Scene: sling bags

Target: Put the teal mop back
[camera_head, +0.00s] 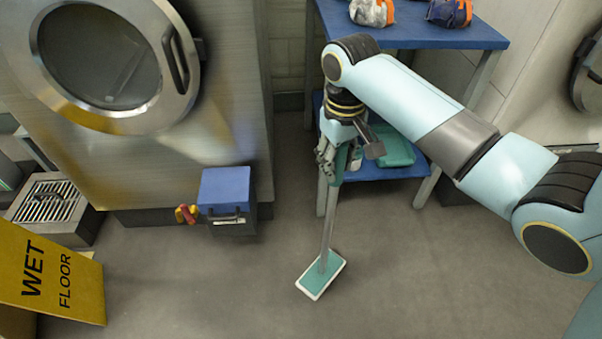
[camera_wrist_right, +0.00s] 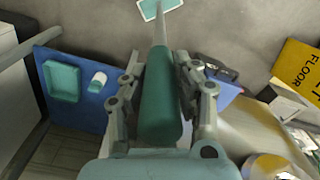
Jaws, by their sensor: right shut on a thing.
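The teal mop has a long grey pole, a teal grip and a flat teal head (camera_head: 322,276) with a white edge. In the head view its pole stands a little tilted and the head is at the floor; I cannot tell whether it touches. My right gripper (camera_head: 333,165) is shut on the mop's teal grip, just in front of the blue shelf unit. In the right wrist view the teal grip (camera_wrist_right: 160,105) lies between the two fingers, with the mop head (camera_wrist_right: 158,8) at the top edge. My left gripper is not in view.
A blue shelf unit (camera_head: 440,30) holds sling bags on top and a teal tray (camera_head: 394,146) on its lower shelf. A blue-lidded box (camera_head: 226,195) stands by the steel machine (camera_head: 225,90). A yellow wet floor sign (camera_head: 50,275) is at left. Floor around the mop head is clear.

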